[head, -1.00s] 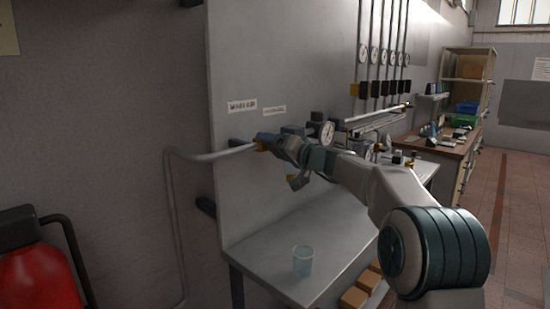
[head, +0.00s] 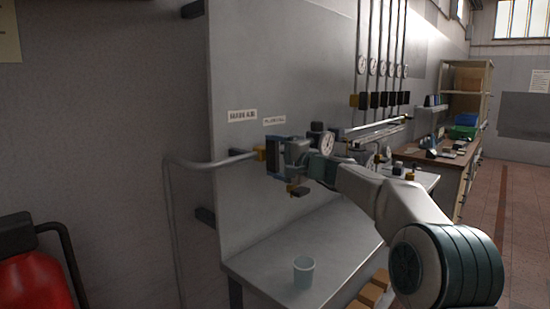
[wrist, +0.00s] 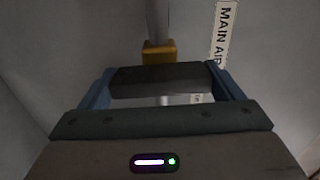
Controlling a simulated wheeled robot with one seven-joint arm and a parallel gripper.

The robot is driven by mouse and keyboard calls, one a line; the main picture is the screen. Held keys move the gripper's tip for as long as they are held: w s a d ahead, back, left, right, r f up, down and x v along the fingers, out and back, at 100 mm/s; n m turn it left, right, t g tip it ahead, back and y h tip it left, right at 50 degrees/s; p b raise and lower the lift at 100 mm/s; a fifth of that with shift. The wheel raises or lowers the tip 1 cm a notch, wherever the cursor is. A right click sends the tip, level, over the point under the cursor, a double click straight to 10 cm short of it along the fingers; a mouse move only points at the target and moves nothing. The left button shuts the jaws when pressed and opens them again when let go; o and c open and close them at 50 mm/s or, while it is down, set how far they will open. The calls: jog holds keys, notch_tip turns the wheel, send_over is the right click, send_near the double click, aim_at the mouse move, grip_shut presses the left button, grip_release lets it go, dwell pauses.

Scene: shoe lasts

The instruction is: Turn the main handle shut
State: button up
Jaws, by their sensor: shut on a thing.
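The main handle (wrist: 160,80) shows in the wrist view as a dark bar lying crosswise between my two blue fingers. My gripper (wrist: 163,88) is shut on it. Behind the bar is the yellow valve body (wrist: 159,52) on a grey pipe, beside a label (wrist: 224,32) reading "MAIN AIR". The gripper hides most of the handle there.
A pale cup (head: 304,272) stands on the grey bench (head: 262,262) below my arm. A round gauge (head: 327,144) is close behind my wrist. A row of dark valves (head: 387,100) lines the wall farther right. A red cylinder (head: 35,282) stands at lower left.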

jog(key=shift+f+m, duration=0.1)
jog(key=shift+m, duration=0.2)
jog(key=o, duration=0.8)
jog(key=b+v, duration=0.3)
jog(key=v, duration=1.1)
jog(key=shift+a, duration=0.1)
